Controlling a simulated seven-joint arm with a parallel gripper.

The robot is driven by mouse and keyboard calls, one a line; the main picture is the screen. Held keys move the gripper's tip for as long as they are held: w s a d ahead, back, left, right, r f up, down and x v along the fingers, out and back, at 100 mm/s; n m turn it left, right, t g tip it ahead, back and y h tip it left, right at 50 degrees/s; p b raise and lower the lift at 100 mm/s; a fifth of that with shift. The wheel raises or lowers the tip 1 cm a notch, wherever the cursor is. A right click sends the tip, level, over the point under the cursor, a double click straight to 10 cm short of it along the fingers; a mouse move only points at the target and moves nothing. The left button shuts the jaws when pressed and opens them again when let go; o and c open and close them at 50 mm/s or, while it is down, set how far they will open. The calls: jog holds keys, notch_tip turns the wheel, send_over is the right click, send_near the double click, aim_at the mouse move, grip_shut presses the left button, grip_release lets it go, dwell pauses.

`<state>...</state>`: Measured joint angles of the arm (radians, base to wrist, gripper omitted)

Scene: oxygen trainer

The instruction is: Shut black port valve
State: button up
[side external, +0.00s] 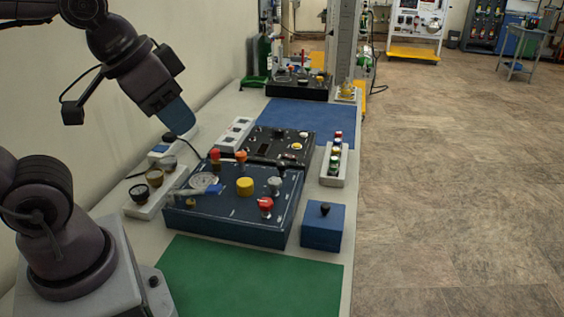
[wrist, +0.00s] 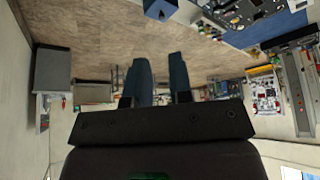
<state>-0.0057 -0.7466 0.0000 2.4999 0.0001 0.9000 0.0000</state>
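A dark blue panel box (side external: 234,222) stands on the bench with a dial, a yellow knob (side external: 245,186), red and orange knobs and a grey knob (side external: 274,185). A small blue box (side external: 322,232) to its right carries a black knob (side external: 325,208). A white strip (side external: 160,201) on its left bears dark round knobs, one black (side external: 139,193). I cannot tell which of these is the black port valve. My gripper (side external: 178,124) hangs above the bench's left side, clear of the panels. In the wrist view its two blue fingers (wrist: 160,62) are apart with nothing between them.
A black panel (side external: 268,147) stands behind the blue one, with a white strip of coloured buttons (side external: 334,164) to its right. A green mat (side external: 250,278) lies bare in front, and a blue mat (side external: 308,118) lies farther back. The wall runs close along the left.

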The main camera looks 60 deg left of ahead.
jog(key=o, duration=0.6)
jog(key=shift+w+a+f+n+g, duration=0.15)
jog(key=shift+w+a+f+g, duration=0.15)
jog(key=shift+f, duration=0.2)
jog(key=shift+w+a+f+n+g, duration=0.15)
jog(key=shift+w+f+g, duration=0.15)
jog(key=shift+f+g, duration=0.15)
jog(key=shift+o, duration=0.2)
jog(key=n+g, duration=0.4)
jog(key=n, duration=1.3)
send_over(282, 163)
notch_tip(282, 163, down, 12)
notch_tip(282, 163, down, 13)
jog(key=shift+w+r, duration=0.1)
jog(key=shift+r, duration=0.1)
jog(key=c, duration=0.9)
